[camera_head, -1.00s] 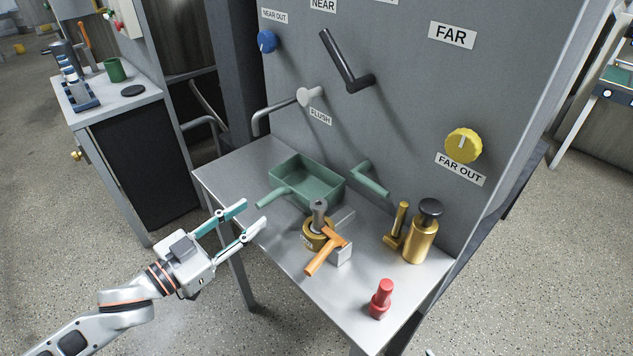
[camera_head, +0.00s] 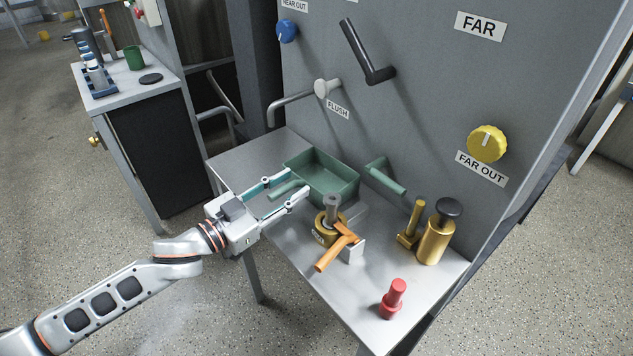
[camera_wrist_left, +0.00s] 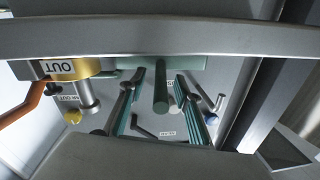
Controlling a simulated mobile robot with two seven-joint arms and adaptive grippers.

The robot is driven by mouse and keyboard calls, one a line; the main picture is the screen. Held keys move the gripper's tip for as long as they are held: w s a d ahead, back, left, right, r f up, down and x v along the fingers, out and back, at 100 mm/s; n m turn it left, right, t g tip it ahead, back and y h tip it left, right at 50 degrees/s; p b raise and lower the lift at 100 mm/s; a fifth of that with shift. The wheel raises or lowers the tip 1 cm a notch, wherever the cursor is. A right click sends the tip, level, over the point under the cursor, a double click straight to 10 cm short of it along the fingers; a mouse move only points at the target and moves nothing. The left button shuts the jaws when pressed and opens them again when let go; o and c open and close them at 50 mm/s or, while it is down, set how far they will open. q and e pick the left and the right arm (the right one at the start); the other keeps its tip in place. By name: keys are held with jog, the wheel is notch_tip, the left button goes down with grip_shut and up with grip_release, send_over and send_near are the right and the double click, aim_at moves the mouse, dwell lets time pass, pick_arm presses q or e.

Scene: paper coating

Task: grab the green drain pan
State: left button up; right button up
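The green drain pan (camera_head: 335,181) is an open rectangular tray with a stub handle (camera_head: 285,189), resting on the metal table against the grey panel. My left gripper (camera_head: 297,181) is open, with one finger on each side of the handle. In the left wrist view, the handle (camera_wrist_left: 160,92) lies between the two spread fingers (camera_wrist_left: 160,108), with gaps on both sides. The pan stands upright and I see no grip on it. My right gripper is not in view.
A brass valve with an orange lever (camera_head: 330,255) stands close right of the pan. A gold bottle (camera_head: 435,240) and red plug (camera_head: 393,299) are farther right. The table's left end (camera_head: 245,160) is bare.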

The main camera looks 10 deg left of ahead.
pick_arm(q)
grip_shut()
jog(key=shift+r, duration=0.15)
